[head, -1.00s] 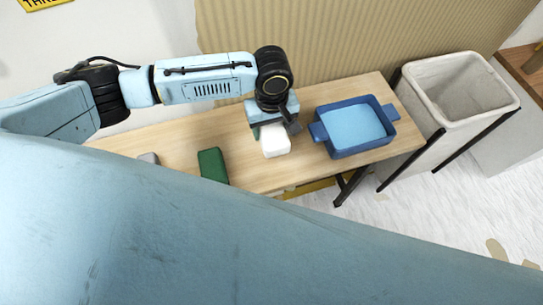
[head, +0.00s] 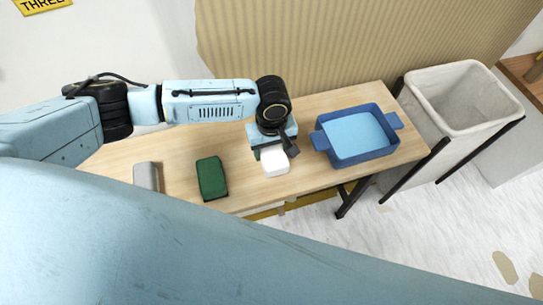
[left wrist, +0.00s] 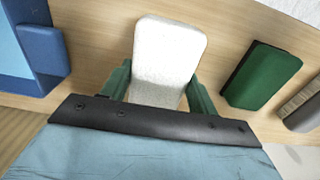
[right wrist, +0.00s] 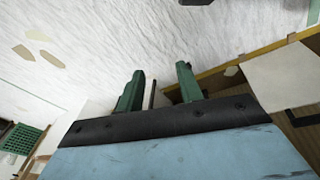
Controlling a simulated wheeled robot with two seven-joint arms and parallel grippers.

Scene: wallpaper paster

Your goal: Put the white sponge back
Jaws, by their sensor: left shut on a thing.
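The white sponge (head: 275,163) is at the table's middle, between the green sponge and the blue tray in the head view. My left gripper (head: 274,150) is over it and shut on it. In the left wrist view the white sponge (left wrist: 168,55) sits between the two green fingers of my left gripper (left wrist: 160,92). I cannot tell whether it touches the table. My right gripper (right wrist: 162,85) shows in the right wrist view with its fingers apart and nothing between them, over the floor.
A green sponge (head: 212,178) and a grey block (head: 146,176) lie on the wooden table (head: 240,190) to the left. A blue tray (head: 358,152) holding light blue liquid or lining stands right of the sponge. A white bin (head: 462,95) stands past the table's right end.

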